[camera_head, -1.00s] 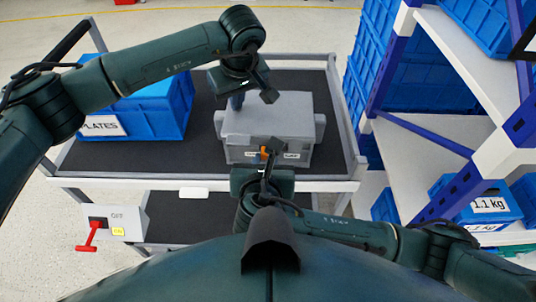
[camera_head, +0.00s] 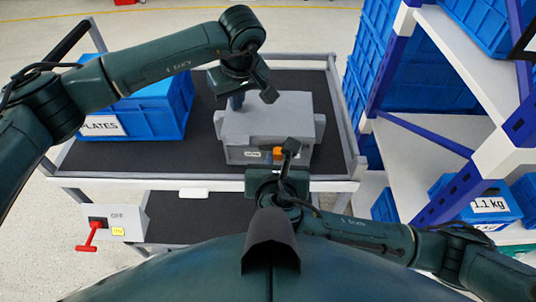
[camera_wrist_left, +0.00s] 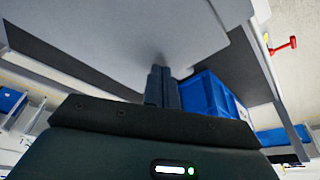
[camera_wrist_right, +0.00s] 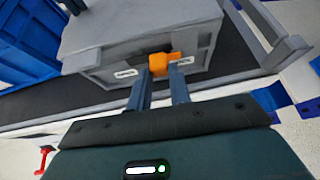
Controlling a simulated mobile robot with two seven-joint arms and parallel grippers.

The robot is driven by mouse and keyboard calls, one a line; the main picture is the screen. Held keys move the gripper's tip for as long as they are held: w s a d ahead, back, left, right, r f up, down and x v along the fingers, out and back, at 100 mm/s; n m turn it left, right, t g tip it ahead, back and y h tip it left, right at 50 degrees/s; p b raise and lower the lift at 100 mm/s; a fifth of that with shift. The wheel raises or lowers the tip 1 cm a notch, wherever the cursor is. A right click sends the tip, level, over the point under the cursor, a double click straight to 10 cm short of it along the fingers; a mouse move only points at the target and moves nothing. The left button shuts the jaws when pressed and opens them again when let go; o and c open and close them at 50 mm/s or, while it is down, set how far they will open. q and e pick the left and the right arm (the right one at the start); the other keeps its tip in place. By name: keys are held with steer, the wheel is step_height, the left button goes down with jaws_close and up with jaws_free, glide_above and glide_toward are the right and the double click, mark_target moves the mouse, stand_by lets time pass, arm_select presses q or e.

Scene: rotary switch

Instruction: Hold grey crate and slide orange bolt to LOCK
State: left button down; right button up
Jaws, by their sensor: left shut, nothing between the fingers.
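The grey crate (camera_head: 262,122) stands on the dark cart top. The orange bolt (camera_head: 278,153) is on its front face, between two white labels too small to read. My left gripper (camera_head: 236,103) is shut, its fingers pointing down against the crate's left rear part; the left wrist view shows them together beside the grey surface (camera_wrist_left: 120,30). My right gripper (camera_head: 289,146) is in front of the crate. In the right wrist view its fingers (camera_wrist_right: 159,88) are apart, with the bolt (camera_wrist_right: 160,63) just beyond and between their tips; I cannot tell whether they touch it.
A blue crate labelled PLATES (camera_head: 150,108) stands on the cart's left side. A switch box with a red handle (camera_head: 92,234) hangs at the cart's front left. Shelving with blue bins (camera_head: 480,205) stands close on the right. Cart top is free between the crates.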

arm_select(q)
steer(key=shift+s+f, duration=0.15)
steer(key=shift+f, duration=0.2)
arm_select(e)
steer(key=o, duration=0.4)
steer(key=shift+s+a, duration=0.1)
steer(key=shift+v, duration=2.45)
arm_select(q)
steer(key=shift+r, duration=0.1)
steer(key=shift+r+p, duration=0.5)
steer(key=shift+r, duration=0.4)
steer(key=shift+w+r+p, duration=0.2)
steer(key=shift+r+p, duration=0.7)
steer(key=shift+r, duration=1.35)
arm_select(e)
step_height(320, 180, up, 3)
steer(key=shift+f, duration=0.1)
